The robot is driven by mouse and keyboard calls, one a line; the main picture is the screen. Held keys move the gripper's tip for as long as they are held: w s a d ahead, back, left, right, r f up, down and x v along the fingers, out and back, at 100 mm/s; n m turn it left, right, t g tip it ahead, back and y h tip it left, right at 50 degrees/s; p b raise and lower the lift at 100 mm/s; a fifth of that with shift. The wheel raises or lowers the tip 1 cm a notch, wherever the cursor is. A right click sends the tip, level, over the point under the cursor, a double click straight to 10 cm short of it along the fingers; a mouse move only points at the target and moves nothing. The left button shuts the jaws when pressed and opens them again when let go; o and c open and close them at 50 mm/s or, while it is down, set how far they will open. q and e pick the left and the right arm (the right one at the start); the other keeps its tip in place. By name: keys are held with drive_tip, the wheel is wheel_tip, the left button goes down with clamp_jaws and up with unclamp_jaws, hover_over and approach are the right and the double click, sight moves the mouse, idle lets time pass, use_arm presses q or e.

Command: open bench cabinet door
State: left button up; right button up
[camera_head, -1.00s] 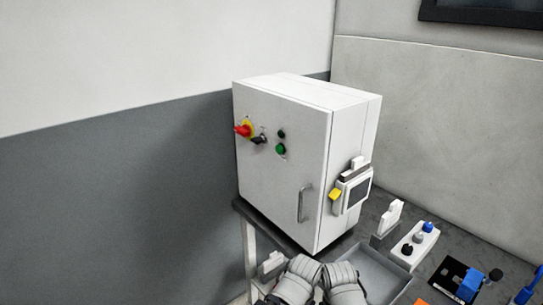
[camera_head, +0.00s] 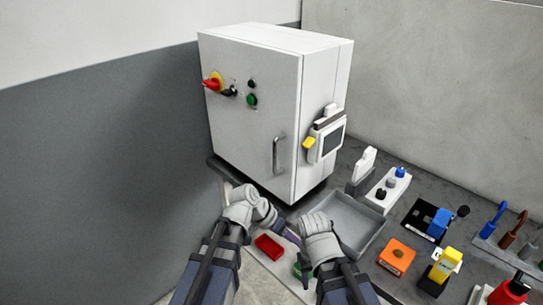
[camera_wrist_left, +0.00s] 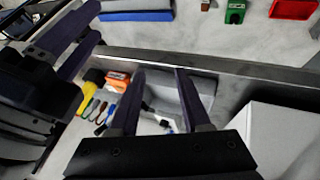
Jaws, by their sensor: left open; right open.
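The bench cabinet is a white box (camera_head: 250,130) at the left end of the bench. Its door looks shut, with a grey vertical bar handle (camera_head: 279,155) low near the right edge of the front. My left gripper (camera_head: 281,226) is below the handle, apart from it, near the bench's front edge; its fingers are partly hidden. In the left wrist view the left gripper (camera_wrist_left: 161,73) shows two dark fingers spread, with nothing held. My right gripper (camera_head: 303,262) is lower and to the right, open, mostly hidden by its own wrist.
A red and yellow switch (camera_head: 213,83) and a green button (camera_head: 252,99) are on the cabinet front. A panel with a screen (camera_head: 331,141) sticks out from its right side. A grey tray (camera_head: 371,244) and several small tools lie to the right. A red bin (camera_head: 269,247) sits below.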

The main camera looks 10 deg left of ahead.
use_arm(q)
drive_tip(key=w+a+r+m+t+h+b, duration=0.25)
drive_tip(key=w+a+r+t+h, duration=0.6)
drive_tip(key=w+a+r, duration=0.7)
drive_tip(key=t+y, duration=0.2)
hover_over(275, 170)
drive_tip(key=shift+w+f+n+b, duration=0.25)
drive_tip(key=shift+w+f+b, duration=0.1)
drive_tip(key=shift+f, duration=0.35)
drive_tip(key=shift+a, duration=0.1)
clamp_jaws()
